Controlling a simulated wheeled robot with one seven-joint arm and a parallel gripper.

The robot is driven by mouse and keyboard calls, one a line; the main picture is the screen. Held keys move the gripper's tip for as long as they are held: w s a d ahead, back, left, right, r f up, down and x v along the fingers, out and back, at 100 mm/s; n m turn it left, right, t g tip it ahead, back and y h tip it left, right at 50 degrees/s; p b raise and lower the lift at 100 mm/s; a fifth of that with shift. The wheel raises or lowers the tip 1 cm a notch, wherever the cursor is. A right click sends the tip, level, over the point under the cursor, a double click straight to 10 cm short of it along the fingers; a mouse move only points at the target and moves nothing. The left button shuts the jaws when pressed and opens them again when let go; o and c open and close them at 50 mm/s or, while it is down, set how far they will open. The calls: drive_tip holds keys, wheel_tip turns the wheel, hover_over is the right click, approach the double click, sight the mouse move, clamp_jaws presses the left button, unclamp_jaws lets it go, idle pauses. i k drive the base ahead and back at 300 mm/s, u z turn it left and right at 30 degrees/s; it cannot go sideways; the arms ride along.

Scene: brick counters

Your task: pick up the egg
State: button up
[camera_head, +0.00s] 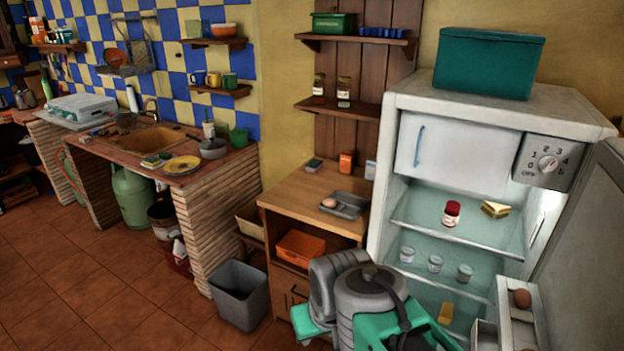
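A brown egg (328,202) lies at the left end of a grey tray (352,207) on top of the wooden cabinet, left of the fridge. A second brown egg (522,298) sits in the upper holder of the open fridge door at the lower right. My grey and green arm is folded at the bottom middle, in front of the cabinet and fridge. My gripper's fingers do not show, so I cannot see whether it holds anything.
The fridge (383,185) stands open, its door at the right edge; a red-lidded jar (451,214), cheese and several glasses are inside. A grey bin (240,295) stands left of the wooden cabinet (300,190). The tiled floor at the left front is clear.

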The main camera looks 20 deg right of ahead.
sight(330, 203)
drive_tip(key=i, duration=1.7)
drive_tip(key=u, duration=1.1)
